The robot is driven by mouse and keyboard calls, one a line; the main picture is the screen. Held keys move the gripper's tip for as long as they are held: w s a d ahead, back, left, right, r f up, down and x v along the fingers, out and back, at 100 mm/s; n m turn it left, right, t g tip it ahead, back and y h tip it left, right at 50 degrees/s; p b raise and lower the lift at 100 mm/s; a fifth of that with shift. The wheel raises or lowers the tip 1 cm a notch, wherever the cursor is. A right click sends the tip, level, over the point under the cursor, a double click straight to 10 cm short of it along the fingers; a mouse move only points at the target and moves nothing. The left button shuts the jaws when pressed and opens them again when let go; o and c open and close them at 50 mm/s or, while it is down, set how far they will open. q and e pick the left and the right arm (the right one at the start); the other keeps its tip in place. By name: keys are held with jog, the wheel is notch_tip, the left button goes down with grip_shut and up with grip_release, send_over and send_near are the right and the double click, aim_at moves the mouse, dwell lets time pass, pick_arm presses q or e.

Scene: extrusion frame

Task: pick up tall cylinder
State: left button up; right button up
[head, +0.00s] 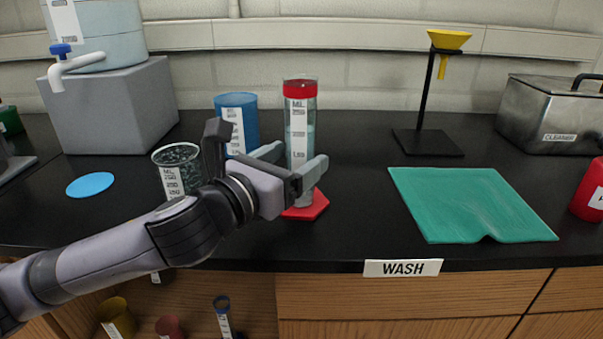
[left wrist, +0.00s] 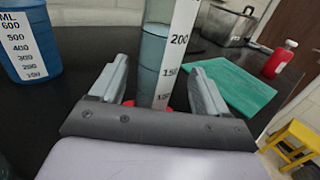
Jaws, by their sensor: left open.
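The tall cylinder (head: 301,125) is a clear graduated cylinder with a red top band, a white scale strip and a red hexagonal base (head: 307,206). It stands upright on the black counter and holds bluish liquid. My left gripper (head: 296,163) is open in front of it, with its fingers on either side of the lower part. In the left wrist view the cylinder (left wrist: 152,58) rises between the open fingers of the gripper (left wrist: 160,85). I cannot tell whether either finger touches it. The gripper hides part of the cylinder's lower end. My right gripper is not in view.
A blue beaker (head: 237,113) and a clear beaker (head: 175,163) stand close on the left. A green cloth (head: 468,203) lies on the right. Behind are a yellow funnel on a stand (head: 444,60) and a metal cleaner box (head: 548,112). The counter's front edge carries a WASH label (head: 402,268).

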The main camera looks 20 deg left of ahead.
pick_arm(q)
jog(key=shift+x, duration=2.3)
jog(key=shift+a+f, duration=0.15)
jog(key=shift+f, duration=0.05)
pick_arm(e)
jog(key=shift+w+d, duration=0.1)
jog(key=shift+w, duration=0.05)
pick_arm(q)
jog(key=c, duration=1.1)
jog(key=shift+r, duration=0.2)
jog(key=shift+r+p, duration=0.4)
jog(key=shift+r, duration=0.75)
notch_tip(320, 180, up, 17)
jog(key=p, duration=0.4)
send_over(307, 137)
jog(key=w+a, duration=0.1)
jog(key=w, duration=0.3)
jog(key=shift+s+r, duration=0.15)
jog(key=shift+r, duration=0.05)
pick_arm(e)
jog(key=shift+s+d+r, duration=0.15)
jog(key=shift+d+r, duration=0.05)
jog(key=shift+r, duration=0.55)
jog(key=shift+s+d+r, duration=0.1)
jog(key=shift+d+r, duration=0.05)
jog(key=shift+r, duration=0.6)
